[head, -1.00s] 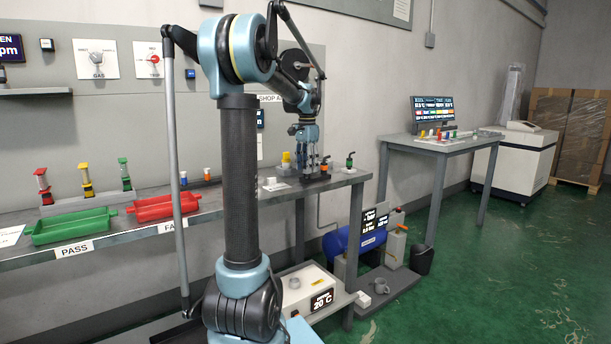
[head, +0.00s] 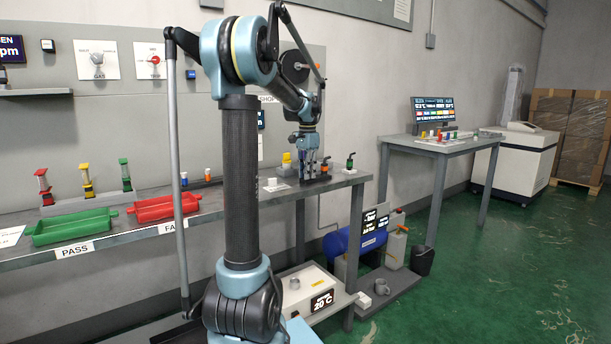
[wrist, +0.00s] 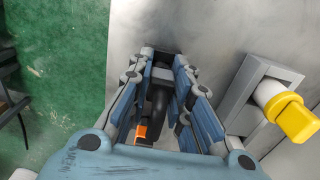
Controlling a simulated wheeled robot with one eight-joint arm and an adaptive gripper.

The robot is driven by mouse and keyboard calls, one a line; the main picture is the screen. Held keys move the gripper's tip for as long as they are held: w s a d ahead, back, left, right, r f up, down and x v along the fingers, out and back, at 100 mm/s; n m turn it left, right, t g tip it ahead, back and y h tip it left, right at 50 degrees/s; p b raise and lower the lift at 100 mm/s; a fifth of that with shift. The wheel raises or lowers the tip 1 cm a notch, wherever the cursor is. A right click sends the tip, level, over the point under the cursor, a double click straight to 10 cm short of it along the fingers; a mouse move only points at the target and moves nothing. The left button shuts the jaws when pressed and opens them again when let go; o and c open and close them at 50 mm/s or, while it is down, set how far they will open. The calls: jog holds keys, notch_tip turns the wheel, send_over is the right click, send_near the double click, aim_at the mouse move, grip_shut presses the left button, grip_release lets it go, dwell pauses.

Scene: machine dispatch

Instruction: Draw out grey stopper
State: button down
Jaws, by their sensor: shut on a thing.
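My gripper (head: 308,170) is low over the right end of the long bench, pointing down. In the wrist view its fingers (wrist: 162,78) are closed around a dark thing (wrist: 157,102) that is mostly hidden between them. It appears to be the stopper, but I cannot make out its grey colour. A small orange part (wrist: 141,131) shows between the fingers, beside the dark thing. In the head view a black fitting with an orange top (head: 325,164) stands just right of the gripper. What lies under the fingertips is hidden.
A yellow-capped piece (wrist: 296,117) in a grey holder (wrist: 255,92) stands close to the right of the fingers. Green (head: 75,226) and red (head: 165,207) trays lie on the left. The bench edge is near.

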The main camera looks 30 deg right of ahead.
notch_tip(320, 180, up, 10)
dwell(0.6)
